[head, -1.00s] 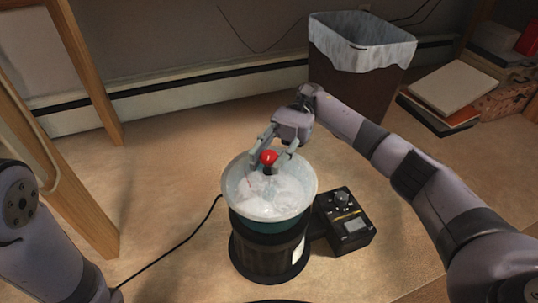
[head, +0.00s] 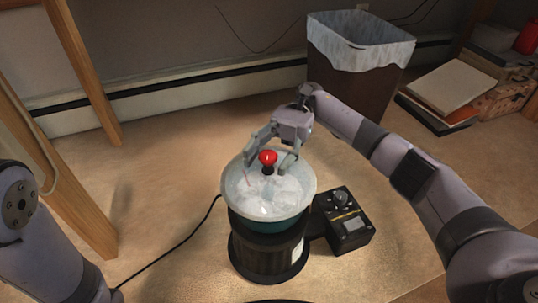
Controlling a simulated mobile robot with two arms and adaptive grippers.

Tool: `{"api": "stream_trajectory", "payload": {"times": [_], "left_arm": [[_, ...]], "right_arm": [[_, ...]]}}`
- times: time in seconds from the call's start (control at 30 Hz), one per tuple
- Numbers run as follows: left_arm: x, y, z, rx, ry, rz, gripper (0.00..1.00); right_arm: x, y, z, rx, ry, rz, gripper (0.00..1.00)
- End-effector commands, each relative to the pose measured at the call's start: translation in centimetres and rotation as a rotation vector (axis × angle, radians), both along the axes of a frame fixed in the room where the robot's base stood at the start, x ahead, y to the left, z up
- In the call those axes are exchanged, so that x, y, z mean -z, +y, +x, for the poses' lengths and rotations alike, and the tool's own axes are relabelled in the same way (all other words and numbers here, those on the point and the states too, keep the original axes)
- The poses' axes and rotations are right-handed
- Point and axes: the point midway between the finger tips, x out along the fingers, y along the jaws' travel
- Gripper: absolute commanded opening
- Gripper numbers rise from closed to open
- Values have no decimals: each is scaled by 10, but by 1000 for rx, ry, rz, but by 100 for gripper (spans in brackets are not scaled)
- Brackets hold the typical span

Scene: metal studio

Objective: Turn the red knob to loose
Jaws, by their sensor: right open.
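The red knob (head: 267,157) sits on a dark stem at the middle of a whitish, bowl-shaped top (head: 240,198). This bowl rests on a dark cylindrical base (head: 262,250) standing on the floor. My right gripper (head: 270,166) comes down from behind the knob, its fingers open and spread to either side of it. I cannot tell whether a finger touches the knob. Of my left arm, only links show at the lower left; its gripper is out of view.
A black control box (head: 345,222) with a dial stands beside the base. A dark bin with a pale liner (head: 362,40) stands behind. Books and boxes (head: 452,88) lie at the right. A wooden frame (head: 88,75) stands at the left. A cable (head: 170,248) crosses the floor.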

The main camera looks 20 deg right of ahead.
Motion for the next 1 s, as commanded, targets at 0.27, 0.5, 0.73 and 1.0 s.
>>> {"api": "stream_trajectory", "payload": {"times": [0.27, 0.5, 0.73, 1.0], "left_arm": [[0, 0, 0, -2, -2, 2, 40], [0, -1, -1, -2, -3, 3, 40], [0, -1, -1, -2, -4, 3, 40], [0, -1, -1, -2, -3, 4, 40]], "right_arm": [[-40, 0, 0, 0, -6, 3, 49], [-83, 0, 0, 0, -3, 1, 49], [-99, 0, 0, 1, -1, 0, 49], [-99, 0, 0, 1, 1, 0, 49]]}}
